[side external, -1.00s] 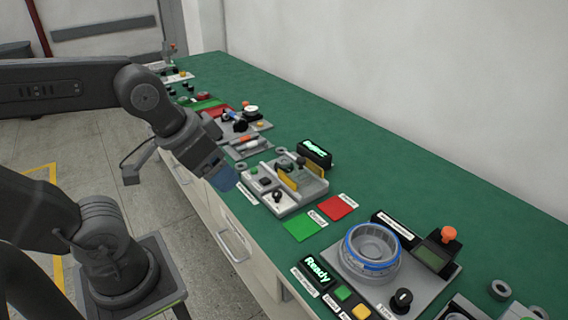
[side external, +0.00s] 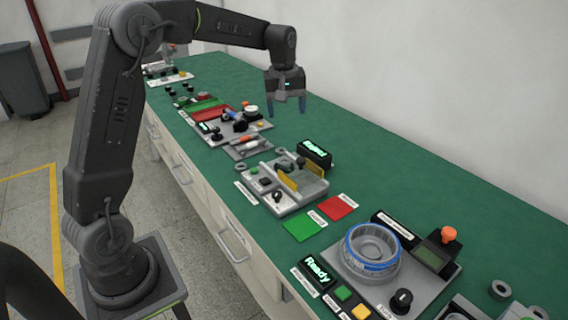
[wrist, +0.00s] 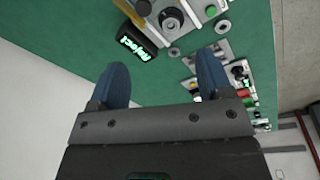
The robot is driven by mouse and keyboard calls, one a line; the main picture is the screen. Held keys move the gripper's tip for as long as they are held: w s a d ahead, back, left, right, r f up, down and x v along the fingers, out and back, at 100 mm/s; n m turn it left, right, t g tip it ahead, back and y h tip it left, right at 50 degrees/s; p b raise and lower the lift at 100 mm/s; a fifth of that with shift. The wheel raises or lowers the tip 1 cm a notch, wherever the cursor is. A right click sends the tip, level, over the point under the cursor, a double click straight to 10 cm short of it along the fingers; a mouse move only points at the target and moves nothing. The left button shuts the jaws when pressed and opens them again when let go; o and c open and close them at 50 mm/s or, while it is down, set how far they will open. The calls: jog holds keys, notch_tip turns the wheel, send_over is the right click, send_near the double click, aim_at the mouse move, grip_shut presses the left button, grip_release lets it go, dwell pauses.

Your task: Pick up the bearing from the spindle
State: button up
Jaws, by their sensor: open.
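My gripper (side external: 288,106) is open and empty, with its fingers pointing down above the bench, behind the grey fixture. In the wrist view my gripper's blue fingers (wrist: 163,68) stand wide apart with nothing between them. The grey fixture (side external: 294,205) has yellow plates and a dark motor part lying between them. In the wrist view a round dark part with a lighter ring (wrist: 172,20) sits on this fixture, well beyond the fingertips; it may be the spindle with the bearing, but I cannot tell surely.
A lit "Reject" display (side external: 315,153) stands behind the fixture. Green (side external: 301,226) and red (side external: 337,207) pads lie in front. A station with a blue-rimmed round housing (side external: 371,252) is nearer the camera. Bare green bench lies along the wall.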

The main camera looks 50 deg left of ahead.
jog(key=w+a+f+n+g, duration=0.1)
jog(key=w+a+f+n, duration=0.35)
jog(key=a+f, duration=0.4)
send_over(285, 162)
jog(key=shift+m, duration=0.35)
jog(key=f, duration=0.8)
jog(key=shift+s+a, duration=0.1)
jog(key=shift+s, duration=0.2)
jog(key=shift+w+f, duration=0.15)
jog(key=shift+f, duration=1.35)
jog(key=shift+w+f, duration=0.1)
jog(key=shift+f, duration=1.4)
jog(key=shift+c, duration=0.2)
jog(key=shift+r, duration=0.1)
jog(key=c, duration=1)
jog(key=shift+r, duration=0.15)
